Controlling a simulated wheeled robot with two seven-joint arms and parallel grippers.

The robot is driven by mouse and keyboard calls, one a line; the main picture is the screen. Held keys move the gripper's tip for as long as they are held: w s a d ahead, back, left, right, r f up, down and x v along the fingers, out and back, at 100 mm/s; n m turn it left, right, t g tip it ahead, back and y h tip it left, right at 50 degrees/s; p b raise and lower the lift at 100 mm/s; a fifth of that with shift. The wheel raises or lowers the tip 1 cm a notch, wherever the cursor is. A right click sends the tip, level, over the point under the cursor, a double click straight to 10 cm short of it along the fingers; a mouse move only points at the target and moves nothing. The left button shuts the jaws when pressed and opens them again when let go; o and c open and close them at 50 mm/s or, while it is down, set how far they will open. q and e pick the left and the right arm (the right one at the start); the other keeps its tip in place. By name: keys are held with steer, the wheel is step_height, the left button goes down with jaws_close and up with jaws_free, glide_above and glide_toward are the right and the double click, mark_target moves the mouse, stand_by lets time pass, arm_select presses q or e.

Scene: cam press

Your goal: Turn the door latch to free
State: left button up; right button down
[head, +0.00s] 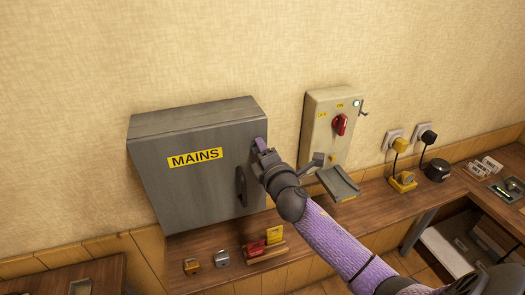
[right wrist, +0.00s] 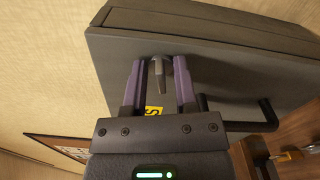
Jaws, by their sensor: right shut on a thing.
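The grey MAINS cabinet (head: 205,195) hangs on the wall with its door closed. In the right wrist view its door face (right wrist: 225,75) fills the upper right. The door latch (right wrist: 158,72) is a small grey turn-piece near the door's edge, pointing down the picture. My right gripper (head: 261,143) is at the door's upper right corner in the head view and hides most of the latch there. In the right wrist view the purple fingers (right wrist: 160,80) stand on both sides of the latch, shut on it. My left gripper is not in view.
A black door handle (head: 241,186) sits just below my right gripper. A beige switch box (head: 325,130) with a red knob (head: 340,124) is to the right, with a small grey tray (head: 338,183) below. Padlocks (head: 192,266) and tags (head: 275,235) are on the wooden bench.

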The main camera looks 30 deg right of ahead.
steer(key=shift+f+m, duration=0.1)
steer(key=shift+m, duration=1.1)
steer(key=c, duration=0.7)
jaws_free()
steer(key=shift+d, duration=0.1)
steer(key=shift+c, duration=0.2)
steer(key=v, duration=1)
steer(key=shift+m+b, duration=0.3)
steer(key=shift+b, duration=0.15)
steer(key=shift+d, duration=0.1)
